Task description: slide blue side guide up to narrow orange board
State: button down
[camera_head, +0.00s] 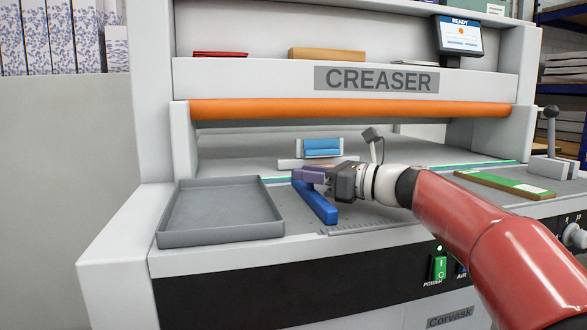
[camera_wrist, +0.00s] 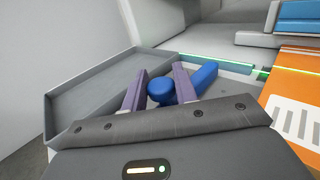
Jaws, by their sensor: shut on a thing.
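The blue side guide (camera_head: 320,206) is a long bar on the creaser bed, right of the grey tray. In the wrist view its bar (camera_wrist: 205,75) shows beyond the right finger, and its round knob (camera_wrist: 161,91) sits between my fingers. My gripper (camera_head: 308,174) has purple fingers, also seen in the wrist view (camera_wrist: 160,72), and is shut on this knob. The orange board (camera_wrist: 290,88), with white stripes, lies at the right of the wrist view. A strip of bare bed separates it from the guide. My arm seems to hide the board in the head view.
The grey tray (camera_head: 166,239) stands left of the guide. A blue-faced block (camera_head: 322,148) sits behind the gripper. A green board with a white label (camera_head: 505,185) lies to the right. The orange roller (camera_head: 340,108) spans the machine above the bed.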

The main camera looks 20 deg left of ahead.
jog(key=w+d, duration=0.1)
jog(key=d+p, duration=0.1)
jog(key=w+d, duration=0.1)
jog(key=d, duration=0.1)
jog(key=shift+w+d+r, duration=0.1)
jog(key=shift+w+r, duration=0.1)
jog(key=shift+w, duration=0.1)
jog(key=shift+w+d+f+p, duration=0.2)
jog(key=shift+d+p, duration=0.1)
jog(key=shift+d, duration=0.1)
jog(key=shift+s+a, duration=0.1)
jog(key=shift+a, duration=0.05)
jog(key=c, duration=1.1)
grip_release()
jog(key=shift+c, duration=0.2)
jog(key=v, duration=0.7)
jog(key=shift+s+d+b, duration=0.1)
jog(key=shift+d+b, duration=0.25)
jog(key=shift+d, duration=0.05)
